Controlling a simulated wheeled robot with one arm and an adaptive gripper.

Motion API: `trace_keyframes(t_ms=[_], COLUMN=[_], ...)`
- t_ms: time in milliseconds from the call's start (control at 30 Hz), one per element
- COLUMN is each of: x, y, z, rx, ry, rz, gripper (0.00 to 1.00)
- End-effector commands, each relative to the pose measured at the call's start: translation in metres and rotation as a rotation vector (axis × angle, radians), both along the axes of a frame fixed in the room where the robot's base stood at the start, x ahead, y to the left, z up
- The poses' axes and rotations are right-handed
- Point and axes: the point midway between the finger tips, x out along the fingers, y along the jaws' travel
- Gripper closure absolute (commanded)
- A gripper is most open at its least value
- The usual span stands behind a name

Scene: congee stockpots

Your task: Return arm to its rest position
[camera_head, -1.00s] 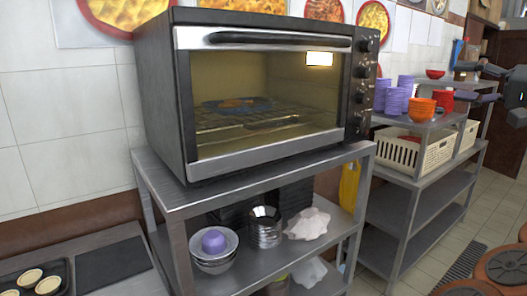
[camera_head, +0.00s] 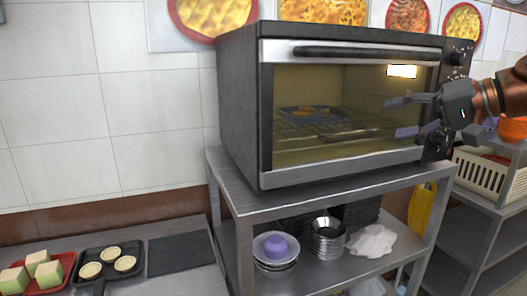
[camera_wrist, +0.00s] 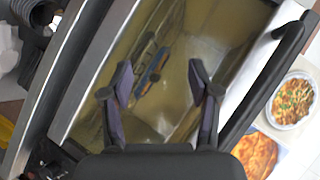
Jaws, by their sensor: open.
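My gripper (camera_head: 408,117) is at the right of the head view, in front of the right part of the toaster oven (camera_head: 238,100). Its two fingers are spread apart and nothing is between them. In the wrist view my gripper (camera_wrist: 160,88) points at the oven's glass door (camera_wrist: 170,35), with the long dark door handle (camera_wrist: 262,85) to the right of the fingers. The oven door is closed. Behind the glass, a dark tray (camera_head: 305,113) with orange-brown food rests on a wire rack.
The oven stands on a metal shelf unit (camera_head: 330,189) with bowls (camera_head: 275,250) and a crumpled white cloth (camera_head: 371,241) below. A counter at left holds a black tray with tarts (camera_head: 108,262) and a red tray (camera_head: 38,268). A cream crate (camera_head: 480,172) is at right.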

Motion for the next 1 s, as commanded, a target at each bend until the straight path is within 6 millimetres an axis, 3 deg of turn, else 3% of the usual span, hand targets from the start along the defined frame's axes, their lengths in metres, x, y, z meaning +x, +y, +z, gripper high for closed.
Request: trace_keyframes(t_ms=[33,200,500,767,1000], x=[-0.003,-0.018,-0.071,-0.136,-0.206], y=[0.022,0.083,0.154,0.172,0.155], z=[-0.006,-0.047,-0.131,-0.211,-0.277], rx=[-0.029,-0.134,-0.359,-0.569,-0.762], ry=[0.030,0.140,0.326,0.485,0.628], rz=[0.031,0.117,0.225,0.283,0.314], gripper=[0.39,0.39,0.39,0.39,0.39])
